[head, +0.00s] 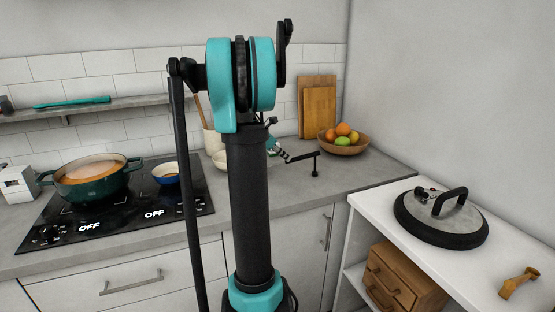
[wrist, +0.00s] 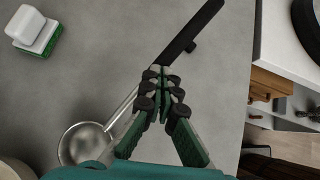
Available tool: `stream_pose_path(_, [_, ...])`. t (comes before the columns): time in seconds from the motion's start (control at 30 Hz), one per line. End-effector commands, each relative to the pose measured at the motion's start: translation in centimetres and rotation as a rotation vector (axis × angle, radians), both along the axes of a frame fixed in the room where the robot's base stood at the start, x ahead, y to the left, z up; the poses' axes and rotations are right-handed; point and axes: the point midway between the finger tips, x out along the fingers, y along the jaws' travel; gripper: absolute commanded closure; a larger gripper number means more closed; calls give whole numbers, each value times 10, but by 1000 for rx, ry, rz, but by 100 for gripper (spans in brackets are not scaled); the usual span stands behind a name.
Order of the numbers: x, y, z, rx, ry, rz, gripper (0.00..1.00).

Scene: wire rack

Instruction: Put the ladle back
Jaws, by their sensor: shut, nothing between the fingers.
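A ladle lies diagonally across the grey counter in the wrist view. Its round steel bowl (wrist: 85,145) is at lower left and its black handle (wrist: 190,35) runs to upper right. In the head view the black handle end (head: 303,156) shows beside my arm, with a small dark post under it; the ladle's bowl is hidden there. My gripper (wrist: 162,78) is shut and empty, over the middle of the ladle and covering part of its handle. I cannot tell how far above it is.
A pot (head: 95,185) and a blue bowl (head: 168,173) stand on the stove at left. A fruit bowl (head: 343,142) is in the back corner. A white shelf unit (head: 385,235) at right bears a lid (head: 440,218).

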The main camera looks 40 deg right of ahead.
Motion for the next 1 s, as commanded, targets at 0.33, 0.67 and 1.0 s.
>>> stream_pose_path(0.33, [0, -2, 0, 1, -1, 1, 100])
stream_pose_path(0.67, [10, 25, -1, 1, 0, 3, 100])
stream_pose_path(1.0, [15, 76, 49, 1, 0, 1, 100])
